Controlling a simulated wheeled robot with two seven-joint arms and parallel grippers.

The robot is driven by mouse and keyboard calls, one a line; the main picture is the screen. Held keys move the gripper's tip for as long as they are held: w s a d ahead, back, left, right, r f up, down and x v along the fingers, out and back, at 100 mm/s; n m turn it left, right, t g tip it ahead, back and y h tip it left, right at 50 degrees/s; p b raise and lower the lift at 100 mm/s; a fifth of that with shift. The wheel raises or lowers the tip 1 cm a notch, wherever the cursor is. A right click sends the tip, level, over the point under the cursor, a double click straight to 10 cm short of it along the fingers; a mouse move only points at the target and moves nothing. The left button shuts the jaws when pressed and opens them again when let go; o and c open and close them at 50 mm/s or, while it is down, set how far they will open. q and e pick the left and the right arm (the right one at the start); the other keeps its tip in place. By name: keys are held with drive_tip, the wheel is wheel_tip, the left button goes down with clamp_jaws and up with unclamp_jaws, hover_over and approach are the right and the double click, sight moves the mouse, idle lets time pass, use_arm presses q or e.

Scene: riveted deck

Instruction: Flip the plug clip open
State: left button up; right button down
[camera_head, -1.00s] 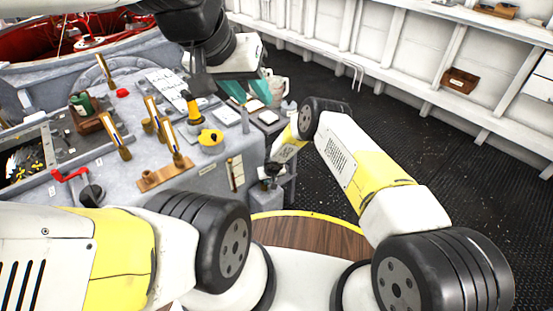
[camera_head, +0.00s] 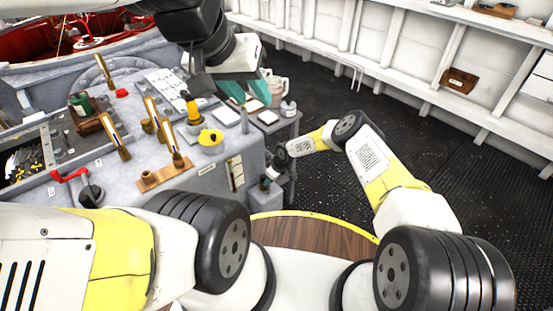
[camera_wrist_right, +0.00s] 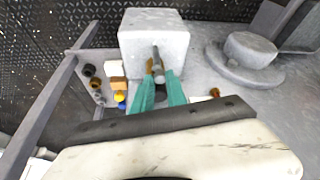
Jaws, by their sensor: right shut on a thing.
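A pale grey block (camera_wrist_right: 154,38) stands at the upper middle of the right wrist view, with a small grey and brown clip part (camera_wrist_right: 157,66) on its near side. I take this to be the plug clip; whether it is open I cannot tell. My right gripper (camera_wrist_right: 160,84) has its teal fingers closed on that part. In the head view, the right gripper is small and partly hidden by its own wrist, low beside the console's right side. My left gripper (camera_head: 243,92) is open, with its teal fingers spread above the console's far right, apart from the block.
The grey console (camera_head: 215,180) carries upright brass-coloured levers, a yellow round piece (camera_head: 210,138) and a red crank (camera_head: 70,175). In the right wrist view, several small coloured pieces lie left of the fingers. Dark floor is clear at right.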

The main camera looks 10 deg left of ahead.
drive_tip(key=shift+n+g, duration=0.5)
drive_tip(key=shift+n, duration=0.8)
drive_tip(key=shift+w+d+n, duration=0.1)
drive_tip(key=shift+n, duration=0.2)
drive_tip(key=c, duration=1.3)
unclamp_jaws()
drive_tip(key=shift+c, duration=0.2)
drive_tip(key=v, duration=0.7)
drive_tip(key=shift+d+r, duration=0.2)
drive_tip(key=shift+r, duration=0.15)
